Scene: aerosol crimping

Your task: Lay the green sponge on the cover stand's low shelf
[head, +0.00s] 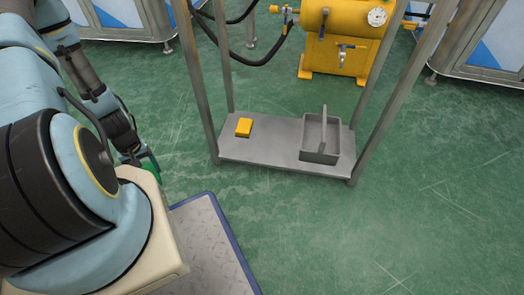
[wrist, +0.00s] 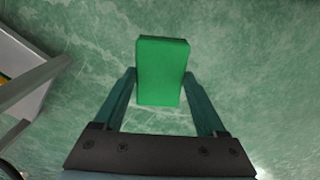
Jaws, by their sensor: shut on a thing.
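The green sponge (wrist: 162,62) is a block held upright between the two fingers of my gripper (wrist: 160,88) in the wrist view. My gripper is shut on it, above the green floor. In the head view a small part of the green sponge (head: 152,169) shows beside my gripper (head: 139,160), partly hidden by my arm and body. The cover stand's low shelf (head: 270,152) is a grey plate between metal legs, to the right of my gripper and apart from it. The stand's edge (wrist: 25,92) also shows at the left of the wrist view.
The stand's legs (head: 196,85) rise at the corners. A yellow tank (head: 342,50) with hoses stands behind.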

